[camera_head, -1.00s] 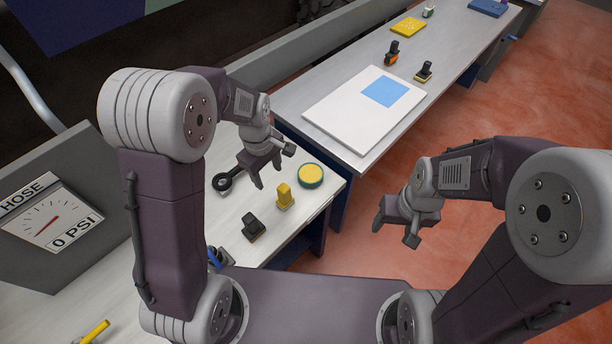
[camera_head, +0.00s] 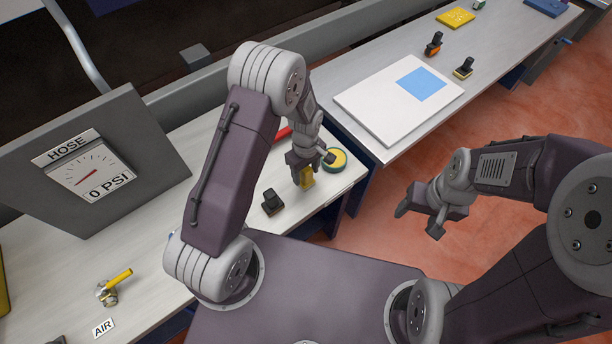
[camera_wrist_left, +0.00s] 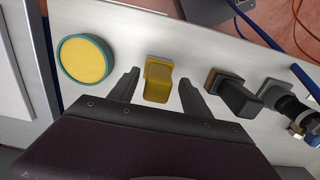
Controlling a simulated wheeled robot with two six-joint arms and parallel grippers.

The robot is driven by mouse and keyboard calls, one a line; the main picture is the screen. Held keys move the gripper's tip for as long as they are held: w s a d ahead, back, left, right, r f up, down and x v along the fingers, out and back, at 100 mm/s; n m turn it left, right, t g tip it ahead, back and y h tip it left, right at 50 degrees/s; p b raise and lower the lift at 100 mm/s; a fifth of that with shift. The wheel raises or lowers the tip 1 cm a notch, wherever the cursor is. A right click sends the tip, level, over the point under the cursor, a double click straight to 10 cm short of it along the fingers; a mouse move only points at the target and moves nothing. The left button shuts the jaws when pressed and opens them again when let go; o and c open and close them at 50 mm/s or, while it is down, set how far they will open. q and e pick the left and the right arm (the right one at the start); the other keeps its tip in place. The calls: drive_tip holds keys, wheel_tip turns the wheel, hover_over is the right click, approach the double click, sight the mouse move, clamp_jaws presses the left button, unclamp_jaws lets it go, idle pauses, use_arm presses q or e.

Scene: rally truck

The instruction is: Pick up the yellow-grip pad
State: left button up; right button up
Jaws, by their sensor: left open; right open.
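The yellow-grip pad (camera_head: 309,180) stands on the near pale bench, largely covered by my left gripper in the head view. In the left wrist view, its yellow grip (camera_wrist_left: 158,84) rises from a thin greyish base. My left gripper (camera_head: 302,177) is open, with one finger on each side of the yellow grip. In the left wrist view both fingers (camera_wrist_left: 159,90) show a gap to the grip. My right gripper (camera_head: 418,218) is open and empty, out over the red floor.
A round yellow pad with a green rim (camera_head: 336,161) lies close beside. A black-grip pad (camera_head: 271,202) stands on the other side. A gauge panel (camera_head: 92,170) and a yellow-handled valve (camera_head: 114,286) are at left. A white board (camera_head: 398,105) lies on the far bench.

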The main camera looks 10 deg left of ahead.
sight(309, 171)
use_arm(q)
drive_tip(key=shift+f, duration=0.55)
drive_tip(key=shift+w+f, duration=0.1)
drive_tip(key=shift+f, duration=0.1)
drive_tip(key=shift+w+f, duration=0.1)
drive_tip(key=shift+w, duration=0.05)
drive_tip(key=shift+c, duration=0.3)
clamp_jaws()
use_arm(e)
drive_tip(key=shift+w, duration=0.15)
use_arm(q)
drive_tip(key=shift+r, duration=0.4)
drive_tip(key=r, duration=0.1)
drive_tip(key=r+b, duration=0.1)
drive_tip(key=d+r, duration=0.1)
drive_tip(key=r, duration=0.1)
drive_tip(key=shift+s, duration=0.3)
drive_tip(key=s+d+r+b, duration=0.2)
drive_tip(key=s+d+r, duration=0.2)
drive_tip(key=d, duration=0.5)
wheel_tip(309, 171, up, 2)
drive_tip(key=shift+s+d+r, duration=0.2)
drive_tip(key=shift+s+d, duration=0.1)
drive_tip(key=shift+s, duration=0.05)
use_arm(e)
wheel_tip(309, 171, down, 3)
drive_tip(key=shift+r, duration=0.1)
